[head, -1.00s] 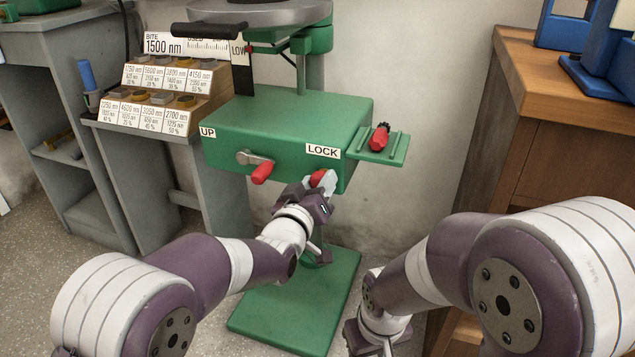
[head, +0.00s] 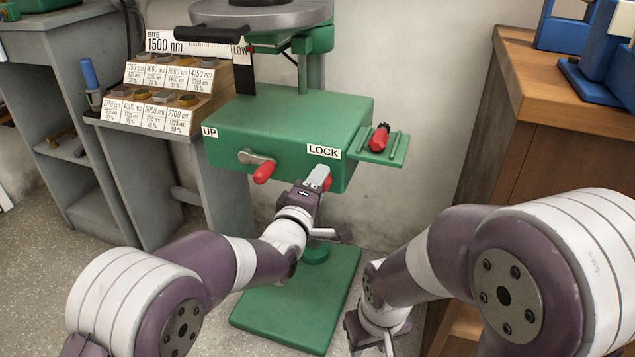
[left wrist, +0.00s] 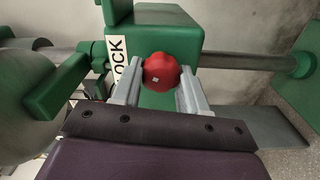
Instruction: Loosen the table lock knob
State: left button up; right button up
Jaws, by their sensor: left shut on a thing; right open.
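The red table lock knob (head: 327,183) sits on the front of the green machine box, just below the LOCK label (head: 323,152). In the left wrist view the knob (left wrist: 161,72) is a lobed red disc with a small pale mark at its centre. My left gripper (head: 318,178) is at the knob, its two fingers on either side, shut on it; in the left wrist view the fingers (left wrist: 160,85) flank it. The fingers hide part of the knob in the head view. My right gripper (head: 370,345) is low by the wooden cabinet, partly out of the frame.
A red-handled crank (head: 262,172) by the UP label stands left of the knob. A small green shelf (head: 368,155) with a red-handled tool (head: 379,138) juts out at the right. A grey bench with labelled blocks (head: 157,109) is left; a wooden cabinet (head: 550,110) is right.

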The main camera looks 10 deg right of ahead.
pick_arm(q)
jog(key=n, duration=0.4)
jog(key=shift+n, duration=0.4)
jog(key=shift+p, duration=0.3)
jog(key=o, duration=1.1)
jog(key=shift+c, duration=0.2)
jog(key=p+v, duration=0.4)
jog(key=v, duration=0.8)
jog(key=shift+s+a+p, duration=0.2)
jog(key=shift+s+p, duration=0.05)
jog(key=shift+p, duration=0.1)
